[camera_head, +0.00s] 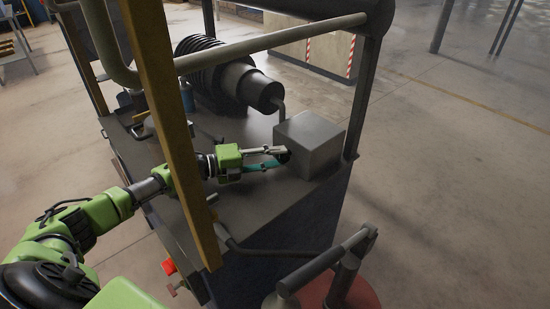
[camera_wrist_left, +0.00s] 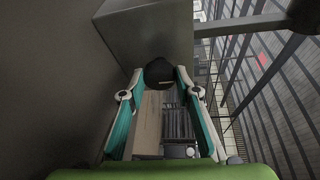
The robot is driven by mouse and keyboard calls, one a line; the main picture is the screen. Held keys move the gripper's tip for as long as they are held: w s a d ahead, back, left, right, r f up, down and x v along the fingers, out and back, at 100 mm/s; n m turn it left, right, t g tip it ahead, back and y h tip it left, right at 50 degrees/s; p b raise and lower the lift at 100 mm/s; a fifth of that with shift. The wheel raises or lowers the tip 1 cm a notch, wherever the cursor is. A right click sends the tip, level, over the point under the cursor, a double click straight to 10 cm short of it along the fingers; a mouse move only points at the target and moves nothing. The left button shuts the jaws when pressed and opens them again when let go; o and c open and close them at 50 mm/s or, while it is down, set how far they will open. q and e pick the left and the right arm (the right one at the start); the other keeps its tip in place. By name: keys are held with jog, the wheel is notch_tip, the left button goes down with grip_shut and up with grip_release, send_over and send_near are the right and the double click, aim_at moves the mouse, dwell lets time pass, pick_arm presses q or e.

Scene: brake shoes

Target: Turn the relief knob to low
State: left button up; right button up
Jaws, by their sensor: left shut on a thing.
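The relief knob (camera_wrist_left: 159,72) is a dark round knob on the side of a grey metal box (camera_head: 308,144). My left gripper (camera_head: 281,157) reaches in from the left and is shut on the knob, its fingertips on either side of it. In the left wrist view the two fingers with teal pads (camera_wrist_left: 160,82) flank the knob, and the box (camera_wrist_left: 144,35) rises behind it. In the head view the fingers mostly hide the knob. Any marking for low is too small to see. My right gripper is not in view.
The box stands on a dark machine deck (camera_head: 262,208). A ribbed cylinder (camera_head: 222,76) lies behind it. A yellow post (camera_head: 172,120) crosses in front of my left arm. Grey rails and posts frame the deck. A lever with a red base (camera_head: 352,290) stands at the front.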

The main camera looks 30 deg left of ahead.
pick_arm(q)
jog(key=o, duration=1.1)
jog(key=shift+a, duration=0.1)
jog(key=v, duration=0.7)
jog(key=shift+s+a, duration=0.1)
jog(key=shift+a, duration=0.1)
